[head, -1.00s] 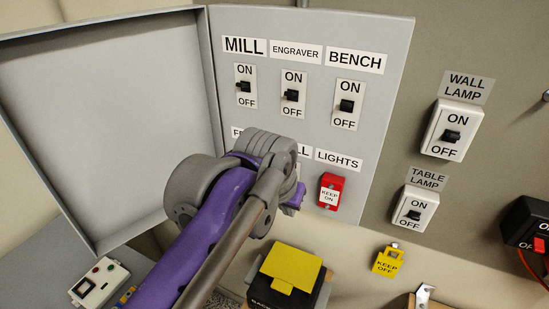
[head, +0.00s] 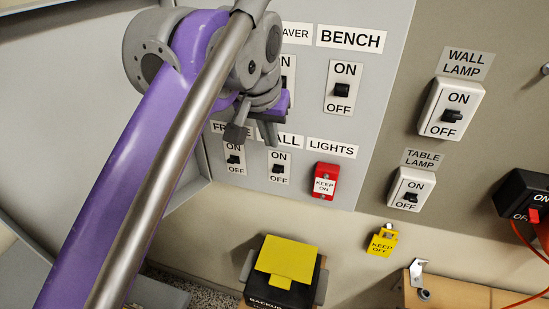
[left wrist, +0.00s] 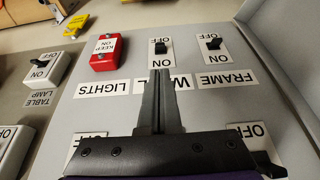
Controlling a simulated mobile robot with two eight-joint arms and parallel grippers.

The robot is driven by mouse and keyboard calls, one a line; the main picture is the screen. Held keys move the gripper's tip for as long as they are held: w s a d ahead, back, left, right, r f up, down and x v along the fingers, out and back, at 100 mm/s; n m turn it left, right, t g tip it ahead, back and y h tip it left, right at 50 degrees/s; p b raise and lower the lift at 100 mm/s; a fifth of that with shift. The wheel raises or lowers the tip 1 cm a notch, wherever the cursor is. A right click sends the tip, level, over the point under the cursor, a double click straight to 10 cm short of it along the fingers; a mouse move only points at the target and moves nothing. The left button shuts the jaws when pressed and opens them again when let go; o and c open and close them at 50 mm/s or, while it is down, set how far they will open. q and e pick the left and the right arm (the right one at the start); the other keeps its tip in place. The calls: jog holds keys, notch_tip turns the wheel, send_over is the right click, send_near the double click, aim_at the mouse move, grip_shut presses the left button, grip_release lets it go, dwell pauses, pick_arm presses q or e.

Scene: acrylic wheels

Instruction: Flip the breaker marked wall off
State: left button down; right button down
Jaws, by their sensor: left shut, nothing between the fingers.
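The wall breaker (head: 279,168) is the middle switch of the panel's lower row, a white plate with a black lever, ON above OFF. Its WALL label (head: 293,142) is partly hidden by my left gripper (head: 270,138). In the left wrist view the wall breaker (left wrist: 161,50) appears upside down, just beyond the shut fingertips (left wrist: 159,74), which overlap its label. The fingers are empty. I cannot tell whether they touch the panel, nor clearly which way the lever is set. My right gripper is not in view.
The frame breaker (head: 234,160) is close on the left, the red KEEP ON lights switch (head: 325,181) on the right. The bench breaker (head: 342,90) is above. Wall lamp (head: 452,112) and table lamp (head: 411,190) switches are farther right. A yellow-topped box (head: 287,262) stands below.

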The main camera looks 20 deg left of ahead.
aim_at(278, 168)
pick_arm(q)
jog(key=x, duration=1)
jog(key=shift+a+b, duration=0.1)
jog(key=shift+b, duration=0.25)
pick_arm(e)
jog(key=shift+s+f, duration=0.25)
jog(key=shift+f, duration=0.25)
